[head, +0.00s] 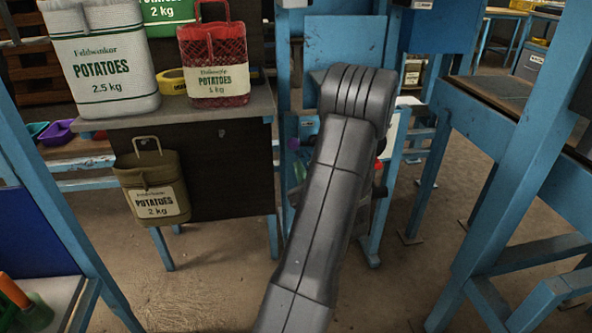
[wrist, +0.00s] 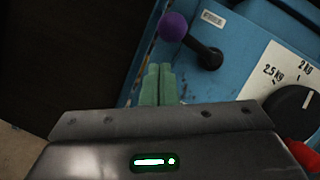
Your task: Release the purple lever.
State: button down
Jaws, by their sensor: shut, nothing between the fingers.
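The purple lever has a round purple knob (wrist: 173,26) on a short black arm that runs to a pivot on a blue panel, in the upper middle of the wrist view. In the head view the purple knob (head: 293,144) shows small to the left of my arm. My gripper (wrist: 158,72) has green fingers, closed together and empty. Its fingertips are just below the knob in the wrist view, with a visible gap between them. In the head view my arm hides most of the panel, and a bit of green finger (head: 300,172) shows below the knob.
A black dial (wrist: 296,105) marked 2 KG and 2.5 KG and a red part (wrist: 302,155) are right of my gripper. In the head view, potato sacks (head: 103,62) stand on a bench at left, and one sack (head: 152,188) hangs from its front.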

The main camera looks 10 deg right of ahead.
aim_at(304, 143)
jog(key=a+f+p+v, duration=0.1)
jog(key=v, duration=0.9)
jog(key=shift+s+f+p, duration=0.2)
jog(key=shift+s+p, duration=0.1)
jog(key=shift+w, duration=0.15)
jog(key=w+a+r+p, duration=0.1)
jog(key=w+r, duration=0.5)
jog(key=w, duration=0.5)
jog(key=shift+r+p, duration=0.4)
jog(key=shift+a+f, duration=0.1)
